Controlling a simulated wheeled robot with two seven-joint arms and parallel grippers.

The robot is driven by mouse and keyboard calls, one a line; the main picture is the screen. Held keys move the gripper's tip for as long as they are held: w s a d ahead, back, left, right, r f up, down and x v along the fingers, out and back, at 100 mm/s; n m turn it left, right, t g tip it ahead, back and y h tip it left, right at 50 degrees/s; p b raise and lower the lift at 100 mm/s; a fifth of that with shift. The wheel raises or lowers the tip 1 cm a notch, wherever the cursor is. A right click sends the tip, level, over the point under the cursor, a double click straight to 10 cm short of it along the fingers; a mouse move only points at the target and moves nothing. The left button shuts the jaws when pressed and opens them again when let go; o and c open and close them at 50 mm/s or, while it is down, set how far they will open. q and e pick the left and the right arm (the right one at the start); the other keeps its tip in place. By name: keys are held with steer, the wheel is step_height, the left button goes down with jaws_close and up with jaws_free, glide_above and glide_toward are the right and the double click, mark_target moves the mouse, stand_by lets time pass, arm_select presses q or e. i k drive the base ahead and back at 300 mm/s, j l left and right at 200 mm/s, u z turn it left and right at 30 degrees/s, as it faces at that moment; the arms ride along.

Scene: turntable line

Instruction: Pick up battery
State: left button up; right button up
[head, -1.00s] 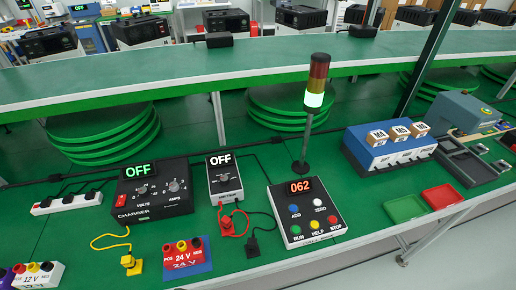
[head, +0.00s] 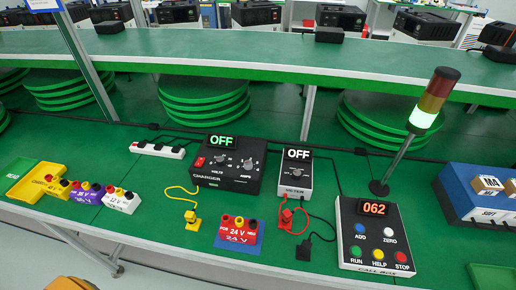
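Several batteries with coloured knobs on top stand on the green bench. A red battery marked 24 V (head: 238,224) stands on a blue plate (head: 236,242) in front of the charger. At the left, a white battery marked 12 V (head: 121,200), a purple battery (head: 88,192) and a yellow battery (head: 56,186) stand in a row. The task line does not say which battery. The black charger (head: 230,164) reads OFF, and a yellow lead runs from it to a yellow plug (head: 192,220).
A yellow tray (head: 28,183) lies at the far left. A tester (head: 295,176) reading OFF has red and black leads in front. A call box (head: 375,235) reads 062 beside a lit signal tower (head: 424,115). A power strip (head: 158,150) lies behind.

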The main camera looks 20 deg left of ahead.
mark_target(240, 230)
steer(key=u, duration=0.9)
